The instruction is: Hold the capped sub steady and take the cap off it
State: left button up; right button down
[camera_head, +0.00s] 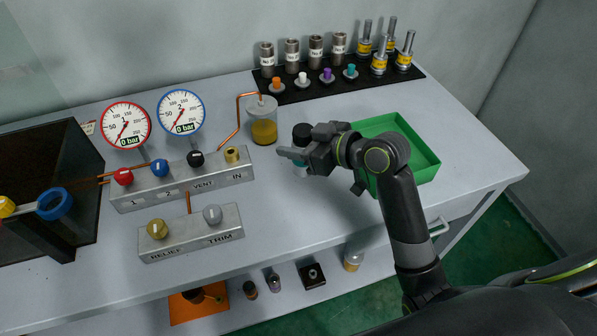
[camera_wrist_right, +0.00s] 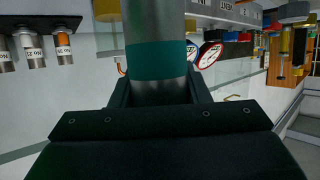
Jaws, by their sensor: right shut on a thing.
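The capped sub (camera_head: 299,170) stands upright on the bench in the middle of the head view, with a black cap (camera_head: 302,132) on top. Its grey metal body with a teal band (camera_wrist_right: 158,60) fills the middle of the right wrist view. My right gripper (camera_head: 298,155) is shut on the sub's body below the cap, its fingers level across it. The gripper hides part of the body, and I cannot tell whether the base touches the bench. The cap is not clearly seen in the wrist view. My left gripper is not in view.
A green tray (camera_head: 432,165) lies right, behind my right arm. A jar of yellow fluid (camera_head: 263,128) and a valve manifold (camera_head: 185,181) with two gauges stand left. A black rack (camera_head: 299,94) of subs, coloured plugs and metal fittings is at the back.

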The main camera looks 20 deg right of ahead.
aim_at(297, 167)
notch_tip(297, 167, down, 3)
jog(key=shift+s+r, duration=0.15)
jog(key=shift+r, duration=0.05)
jog(key=shift+f, duration=0.35)
notch_tip(297, 167, down, 4)
jog(key=shift+r, duration=0.2)
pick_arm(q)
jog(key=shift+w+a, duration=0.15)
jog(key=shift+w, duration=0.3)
pick_arm(e)
jog(key=shift+f, duration=0.15)
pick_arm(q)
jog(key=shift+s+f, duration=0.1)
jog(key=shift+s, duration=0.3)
pick_arm(e)
jog(key=c, duration=0.8)
grip_release()
